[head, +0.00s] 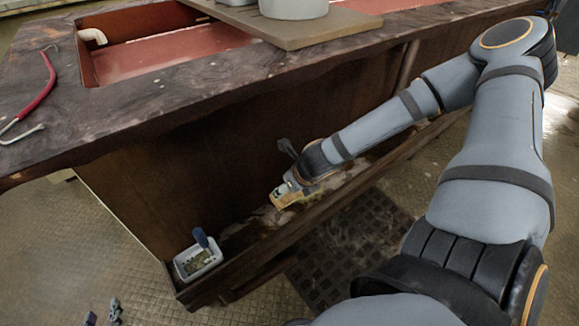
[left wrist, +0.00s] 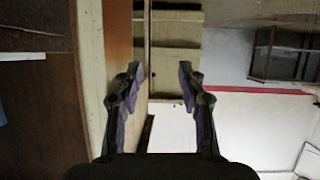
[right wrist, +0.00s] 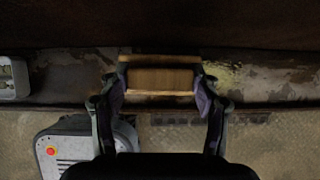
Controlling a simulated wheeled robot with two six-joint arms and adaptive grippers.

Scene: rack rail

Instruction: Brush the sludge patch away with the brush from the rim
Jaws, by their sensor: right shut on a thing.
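My right gripper (right wrist: 160,76) is shut on a wooden brush block (right wrist: 160,86), one finger at each end. In the head view, my right arm reaches down to the rack rail at the counter's foot, and the brush (head: 282,198) is low over its ledge. Whether the brush touches the ledge is unclear, and its bristles are hidden. A yellowish stain (right wrist: 222,74), likely the sludge patch, shows just right of the brush in the right wrist view. My left gripper (head: 102,314) is open and empty at the lower left; it also shows in the left wrist view (left wrist: 158,78).
The counter (head: 120,110) overhangs, with a red bent tool (head: 40,85) on top. A grey box (right wrist: 60,150) shows below the rail.

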